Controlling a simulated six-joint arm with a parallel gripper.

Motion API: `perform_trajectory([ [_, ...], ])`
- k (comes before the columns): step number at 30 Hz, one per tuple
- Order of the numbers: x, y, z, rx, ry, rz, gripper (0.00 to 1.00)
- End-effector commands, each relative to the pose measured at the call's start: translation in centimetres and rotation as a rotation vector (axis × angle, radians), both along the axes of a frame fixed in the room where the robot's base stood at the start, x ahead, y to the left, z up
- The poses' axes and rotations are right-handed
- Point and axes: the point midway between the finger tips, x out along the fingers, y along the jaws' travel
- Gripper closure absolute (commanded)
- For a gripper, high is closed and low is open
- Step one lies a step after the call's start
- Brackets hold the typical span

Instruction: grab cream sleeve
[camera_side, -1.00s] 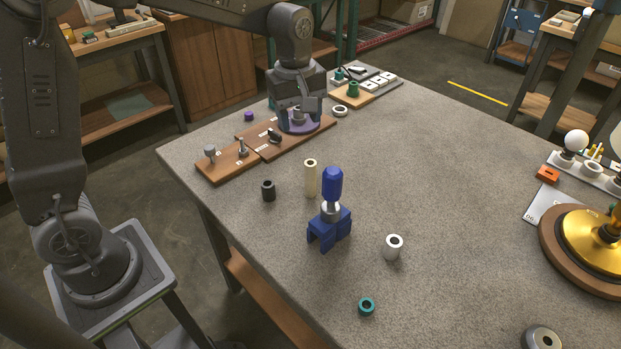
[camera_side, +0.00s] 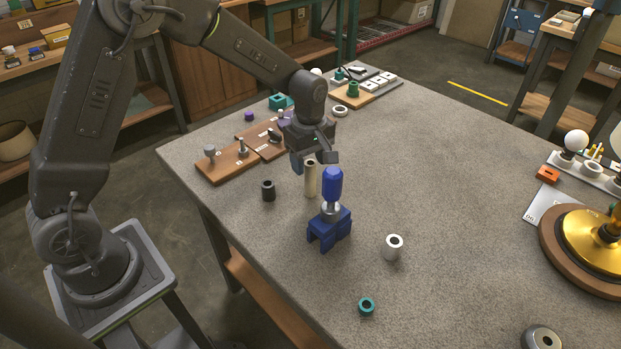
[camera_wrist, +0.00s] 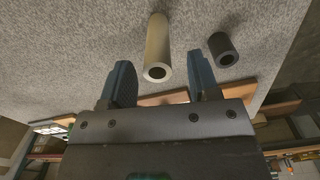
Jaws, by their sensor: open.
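The cream sleeve (camera_side: 310,180) is a tall, thin hollow tube standing upright on the grey table, just behind the blue stand. In the wrist view the sleeve (camera_wrist: 157,50) shows its open end between and a little beyond the two fingers. My gripper (camera_side: 314,163) is open, close to the top of the sleeve in the side view. In the wrist view my gripper (camera_wrist: 160,82) has its blue fingers spread, one on each side of the sleeve's line. I cannot tell whether either finger touches it.
A short black sleeve (camera_side: 268,190) stands left of the cream one. A blue stand with a blue-topped tool (camera_side: 330,225) is close in front. A white sleeve (camera_side: 393,247) and a teal ring (camera_side: 366,306) stand nearer the front. Wooden boards (camera_side: 228,165) lie behind left.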

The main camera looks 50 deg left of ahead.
Motion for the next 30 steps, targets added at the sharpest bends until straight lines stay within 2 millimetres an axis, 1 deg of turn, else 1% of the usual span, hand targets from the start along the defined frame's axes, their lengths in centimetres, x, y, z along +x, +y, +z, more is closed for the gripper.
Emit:
perform_trajectory([
  [1, 0.1, 0.0, -1.0, 0.000, 0.005, 0.000, 0.44],
  [3, 0.2, 0.0, -2.1, 0.000, 0.005, 0.000, 0.44],
  [7, 0.2, 0.0, -3.6, 0.000, 0.003, 0.000, 0.44],
  [10, 0.3, 0.0, -4.0, 0.000, 0.001, 0.000, 0.44],
  [16, 0.3, 0.0, -4.1, 0.000, 0.001, 0.000, 0.44],
  [17, 0.3, 0.0, -4.0, 0.000, 0.001, 0.000, 0.46],
  [30, 0.3, 0.0, -4.0, 0.000, 0.001, 0.000, 0.89],
])
